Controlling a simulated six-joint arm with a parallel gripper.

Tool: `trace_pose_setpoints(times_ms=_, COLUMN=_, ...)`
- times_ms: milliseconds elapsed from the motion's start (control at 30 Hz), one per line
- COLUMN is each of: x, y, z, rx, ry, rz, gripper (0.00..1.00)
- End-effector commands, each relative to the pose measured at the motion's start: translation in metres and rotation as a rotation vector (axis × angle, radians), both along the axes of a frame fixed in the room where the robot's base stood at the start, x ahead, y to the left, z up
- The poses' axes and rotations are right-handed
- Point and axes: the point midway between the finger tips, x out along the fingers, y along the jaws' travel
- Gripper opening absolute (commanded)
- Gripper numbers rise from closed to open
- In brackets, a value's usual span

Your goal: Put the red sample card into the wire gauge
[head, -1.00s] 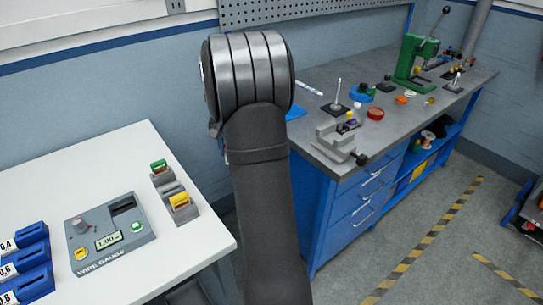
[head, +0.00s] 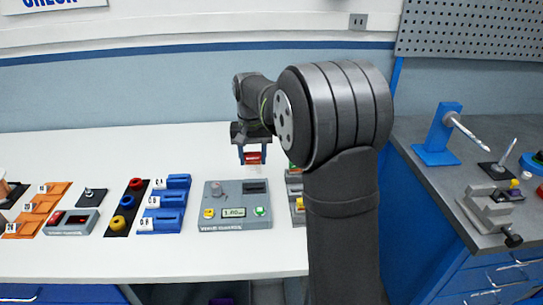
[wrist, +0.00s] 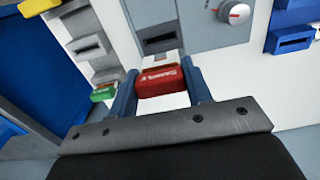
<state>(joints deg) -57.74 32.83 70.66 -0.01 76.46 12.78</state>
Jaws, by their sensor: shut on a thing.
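The red sample card (head: 252,158) is between the two blue fingers of my gripper (head: 253,155), which is shut on it above the white table. In the wrist view, the red card (wrist: 162,84) has a pale end pointing toward the wire gauge. The grey wire gauge (head: 236,218) lies on the table, with a display, a knob and a dark slot (head: 255,187) at its back right. In the wrist view, the gauge slot (wrist: 160,42) is just beyond the card's pale end. The card appears apart from the slot. Its height above the gauge is hard to tell.
A grey card rack (head: 298,205) stands right of the gauge, partly hidden by my arm. A green card (wrist: 103,94) sits in it. Blue holders (head: 166,200) stand to the left. A grey workbench with a vise (head: 490,208) is at the right.

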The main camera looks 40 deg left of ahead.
Motion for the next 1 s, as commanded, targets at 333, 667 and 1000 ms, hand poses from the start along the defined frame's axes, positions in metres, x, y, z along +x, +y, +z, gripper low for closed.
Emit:
trace_pose_setpoints(times_ms=333, x=-0.001, y=0.0, z=-0.027, rx=-0.001, ry=0.001, rz=0.001, gripper=0.23)
trace_pose_setpoints(times_ms=667, x=0.0, y=0.0, z=-0.045, rx=0.0, ry=0.0, rz=0.0, gripper=0.23)
trace_pose_setpoints(times_ms=1000, x=0.0, y=0.0, z=-0.047, rx=0.0, ry=0.0, rz=0.0, gripper=0.23)
